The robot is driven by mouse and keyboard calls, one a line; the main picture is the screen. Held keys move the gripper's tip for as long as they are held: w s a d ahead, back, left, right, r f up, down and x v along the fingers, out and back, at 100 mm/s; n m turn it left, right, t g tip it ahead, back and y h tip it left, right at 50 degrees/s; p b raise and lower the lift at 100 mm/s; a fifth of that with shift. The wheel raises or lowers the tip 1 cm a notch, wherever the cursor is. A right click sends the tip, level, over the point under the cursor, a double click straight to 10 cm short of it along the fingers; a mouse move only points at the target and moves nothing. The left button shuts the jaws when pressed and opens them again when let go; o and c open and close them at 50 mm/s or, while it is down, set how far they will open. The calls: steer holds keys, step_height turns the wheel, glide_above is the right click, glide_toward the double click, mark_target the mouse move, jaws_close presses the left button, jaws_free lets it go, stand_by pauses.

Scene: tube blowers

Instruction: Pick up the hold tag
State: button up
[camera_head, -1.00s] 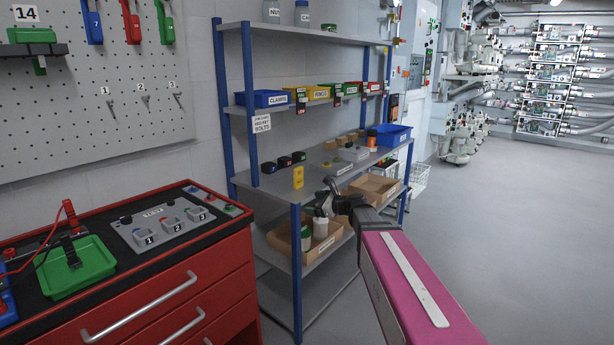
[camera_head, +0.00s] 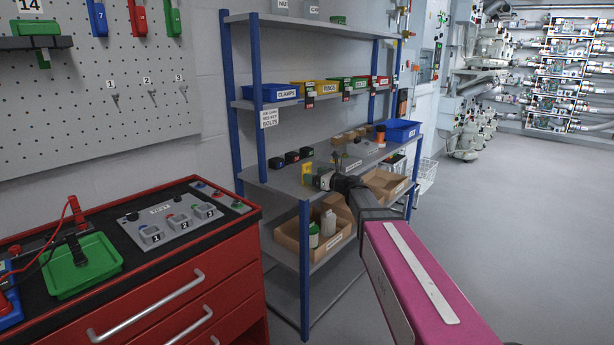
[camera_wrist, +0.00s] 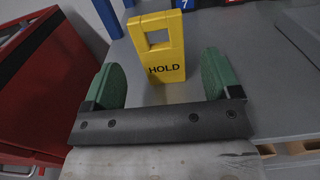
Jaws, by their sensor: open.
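The hold tag (camera_wrist: 166,52) is a yellow plate with a rectangular window near its top and the word HOLD in black. In the wrist view it stands upright on the grey shelf, between and a little beyond my green fingers. My gripper (camera_wrist: 165,85) is open, with one finger to each side of the tag and clear gaps between. In the head view the hold tag (camera_head: 306,173) shows small at the front edge of the middle shelf, partly hidden by my gripper (camera_head: 316,180).
The shelf rack (camera_head: 287,187) has blue posts. Several dark blocks (camera_head: 291,156) sit behind the tag. Cardboard boxes (camera_head: 289,238) with bottles stand on the shelf below. A red tool cabinet (camera_head: 190,265) stands left. The floor (camera_head: 510,230) at right is clear.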

mark_target(308, 172)
steer(key=x, duration=0.4)
steer(key=shift+w+a+r, duration=0.1)
steer(key=shift+w+a, duration=0.05)
steer(key=shift+w, duration=0.1)
steer(key=c, duration=1.1)
steer(key=shift+o, duration=0.2)
